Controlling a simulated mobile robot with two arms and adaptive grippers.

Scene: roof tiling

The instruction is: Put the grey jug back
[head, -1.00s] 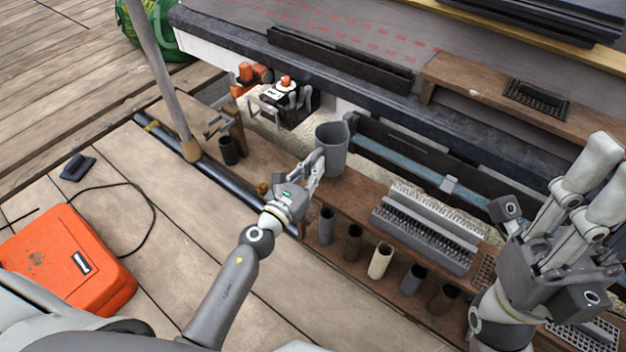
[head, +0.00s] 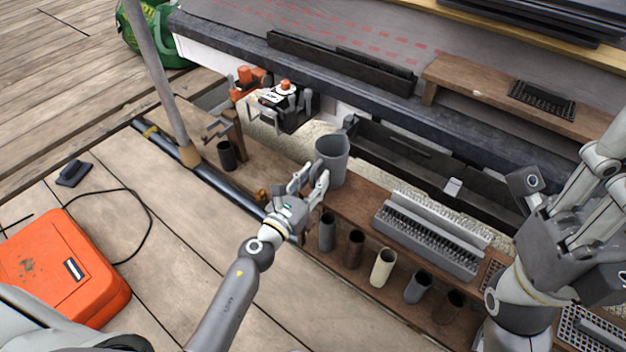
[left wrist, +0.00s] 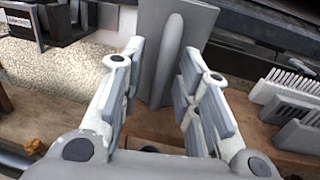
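The grey jug (head: 333,158) stands upright on the brown wooden plank in the head view, beside the trough. In the left wrist view its grey side and upright handle (left wrist: 174,60) are straight ahead. My left gripper (head: 309,181) is at the near side of the jug. Its fingers (left wrist: 168,85) are spread apart, with the handle in line with the gap between them. The fingers do not appear to press on the handle. My right gripper (head: 572,200) is at the right edge, away from the jug; its fingertips are not clear.
Several tube holders (head: 383,265) line the plank's near side. A grey ridged block (head: 430,232) lies right of the jug. A dark trough (head: 400,150) runs behind. A black-and-orange tool (head: 285,105) hangs further left. An orange case (head: 62,265) lies on the deck.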

